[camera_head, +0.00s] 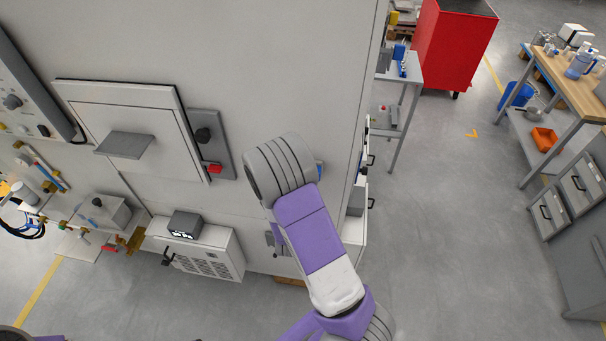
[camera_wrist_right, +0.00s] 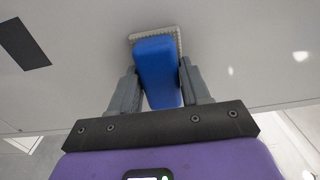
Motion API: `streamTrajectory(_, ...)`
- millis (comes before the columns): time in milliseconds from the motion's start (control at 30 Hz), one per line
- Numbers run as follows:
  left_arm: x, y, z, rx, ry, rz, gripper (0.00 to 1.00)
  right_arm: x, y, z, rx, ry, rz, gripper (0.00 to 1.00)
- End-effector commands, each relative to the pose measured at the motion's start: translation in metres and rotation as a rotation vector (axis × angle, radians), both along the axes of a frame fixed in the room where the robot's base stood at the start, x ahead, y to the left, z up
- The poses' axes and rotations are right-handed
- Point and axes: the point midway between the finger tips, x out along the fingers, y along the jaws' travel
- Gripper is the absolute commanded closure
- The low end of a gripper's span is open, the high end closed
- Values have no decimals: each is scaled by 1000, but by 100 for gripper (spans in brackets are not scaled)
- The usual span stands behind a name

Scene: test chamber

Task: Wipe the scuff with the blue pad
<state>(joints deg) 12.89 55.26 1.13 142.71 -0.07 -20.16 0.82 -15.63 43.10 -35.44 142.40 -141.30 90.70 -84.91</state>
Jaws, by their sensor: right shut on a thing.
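In the right wrist view my right gripper (camera_wrist_right: 159,80) is shut on the blue pad (camera_wrist_right: 154,52), a blue block with a cream, textured face at its far end. That face is at or very near a pale grey panel (camera_wrist_right: 235,55); I cannot tell whether it touches. A dark rectangular patch (camera_wrist_right: 24,43) is on the panel to the left, apart from the pad; I cannot tell whether it is the scuff. In the head view my right arm hides the gripper, and a small bit of blue (camera_head: 320,168) shows beside the wrist. My left gripper is not in view.
The large grey cabinet (camera_head: 290,60) fills the left and centre, with a framed hatch (camera_head: 80,92) and a red switch (camera_head: 215,169). A white vented box (camera_head: 212,262) stands low at left. A red cabinet (camera_head: 452,50) and a workbench (camera_head: 560,75) are at right, with open floor between.

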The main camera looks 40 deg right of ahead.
Motion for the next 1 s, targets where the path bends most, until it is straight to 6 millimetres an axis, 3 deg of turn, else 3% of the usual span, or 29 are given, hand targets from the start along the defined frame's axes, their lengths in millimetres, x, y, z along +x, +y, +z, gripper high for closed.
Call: streamTrajectory(1000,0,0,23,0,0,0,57,56,45,2,0,-5,4,78)
